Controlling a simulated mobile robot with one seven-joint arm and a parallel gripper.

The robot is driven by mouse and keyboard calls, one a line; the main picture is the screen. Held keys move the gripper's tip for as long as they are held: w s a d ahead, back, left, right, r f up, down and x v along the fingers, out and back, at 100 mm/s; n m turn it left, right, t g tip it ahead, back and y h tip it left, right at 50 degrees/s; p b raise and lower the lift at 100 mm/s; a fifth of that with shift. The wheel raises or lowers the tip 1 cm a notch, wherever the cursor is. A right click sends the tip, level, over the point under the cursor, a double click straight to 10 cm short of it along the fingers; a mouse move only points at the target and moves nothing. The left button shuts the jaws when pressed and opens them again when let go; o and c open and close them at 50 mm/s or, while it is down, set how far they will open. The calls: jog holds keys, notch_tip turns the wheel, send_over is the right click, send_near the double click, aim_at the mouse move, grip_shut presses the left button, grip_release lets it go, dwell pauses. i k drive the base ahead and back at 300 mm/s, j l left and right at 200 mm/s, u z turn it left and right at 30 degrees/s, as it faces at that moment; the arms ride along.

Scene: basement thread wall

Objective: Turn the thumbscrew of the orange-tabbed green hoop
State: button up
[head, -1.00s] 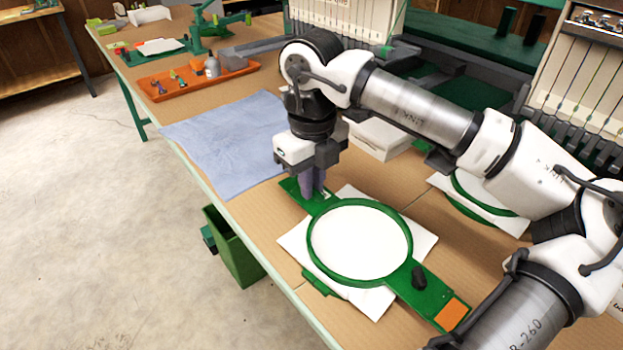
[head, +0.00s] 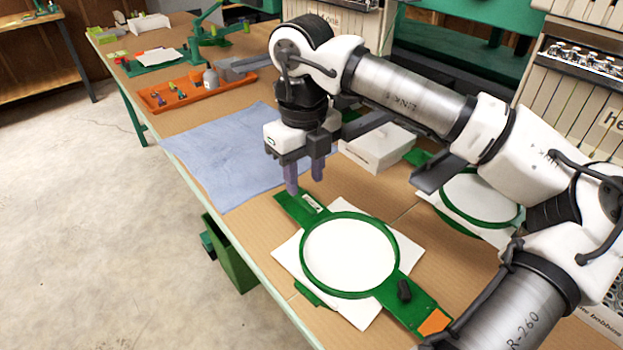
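The green hoop (head: 304,269) lies flat on the table around white fabric (head: 350,252). One arm of it points to the lower right and ends in an orange tab (head: 434,322). A dark thumbscrew (head: 404,290) stands on that arm, near the ring. The other arm, at the upper left, carries a small white label (head: 312,203). My gripper (head: 305,182) points down above this labelled arm, on the side of the ring away from the thumbscrew. Its purple-grey fingers are apart, with nothing visible between them.
A second green hoop (head: 447,205) lies at the right, partly behind my arm. A white box (head: 377,160) stands behind my gripper. A blue cloth (head: 213,165) covers the table at the left. An orange tray (head: 160,108) holds small items. A green bin (head: 232,262) hangs below the table edge.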

aim_at(404, 295)
jog(key=k+j, duration=0.15)
jog(key=k, duration=0.35)
jog(key=k+j, duration=0.15)
jog(key=k, duration=0.35)
